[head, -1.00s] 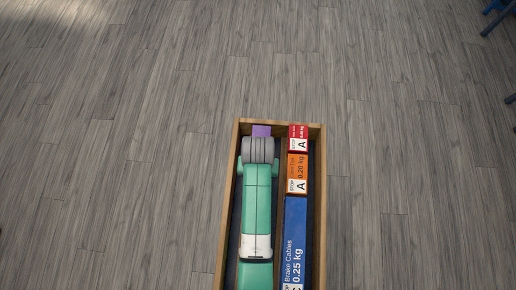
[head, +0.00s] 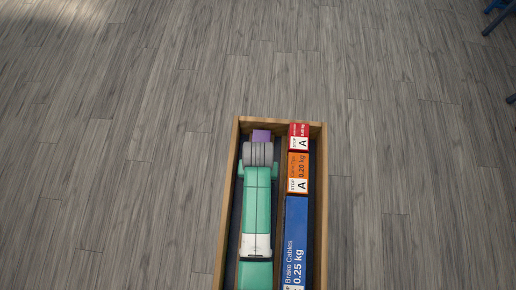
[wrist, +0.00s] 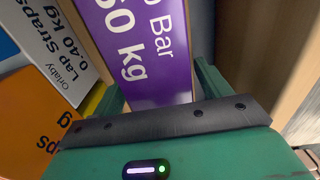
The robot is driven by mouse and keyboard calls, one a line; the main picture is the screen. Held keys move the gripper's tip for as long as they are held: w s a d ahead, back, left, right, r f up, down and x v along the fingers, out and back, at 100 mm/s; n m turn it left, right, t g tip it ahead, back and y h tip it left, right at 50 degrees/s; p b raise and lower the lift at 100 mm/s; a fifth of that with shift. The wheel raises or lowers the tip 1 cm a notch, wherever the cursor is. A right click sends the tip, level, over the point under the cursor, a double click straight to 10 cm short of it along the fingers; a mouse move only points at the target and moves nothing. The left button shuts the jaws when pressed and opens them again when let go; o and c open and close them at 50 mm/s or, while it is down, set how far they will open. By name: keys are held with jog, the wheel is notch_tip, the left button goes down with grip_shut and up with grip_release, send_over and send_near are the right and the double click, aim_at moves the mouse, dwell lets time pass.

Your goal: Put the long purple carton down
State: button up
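The long purple carton (wrist: 165,40) fills the top middle of the wrist view, its white print ending in "60 kg". My gripper (wrist: 157,80) has its two green fingers against the carton's left and right sides, shut on it. In the head view a small purple end of the carton (head: 262,136) shows past my arm, inside the left half of a long wooden box (head: 322,220). Whether the carton touches the box floor cannot be told.
A red carton (head: 298,130), an orange carton (head: 298,165) and a blue Brake Cables carton (head: 296,230) lie in a row along the box's right side. The wrist view shows a white Lap Straps carton (wrist: 60,50) to the left. Wooden floor around the box is clear.

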notch_tip(320, 180, up, 12)
jog(key=p, duration=0.3)
jog(key=shift+r+p, duration=0.15)
jog(key=shift+p, duration=0.25)
jog(key=w+r+t, duration=0.5)
jog(key=w+r, duration=0.1)
jog(key=r, duration=0.5)
jog(key=w+r+t, duration=0.4)
jog(key=w+r, duration=0.2)
jog(key=r, duration=0.5)
notch_tip(320, 180, up, 19)
jog(key=t, duration=0.7)
jog(key=s+r+t, duration=0.4)
jog(key=s+r, duration=0.2)
jog(key=r, duration=0.5)
jog(key=s+r+n+t, duration=0.1)
jog(key=s+r+t, duration=0.4)
jog(key=r, duration=0.7)
jog(key=s, duration=0.2)
jog(key=shift+s, duration=0.3)
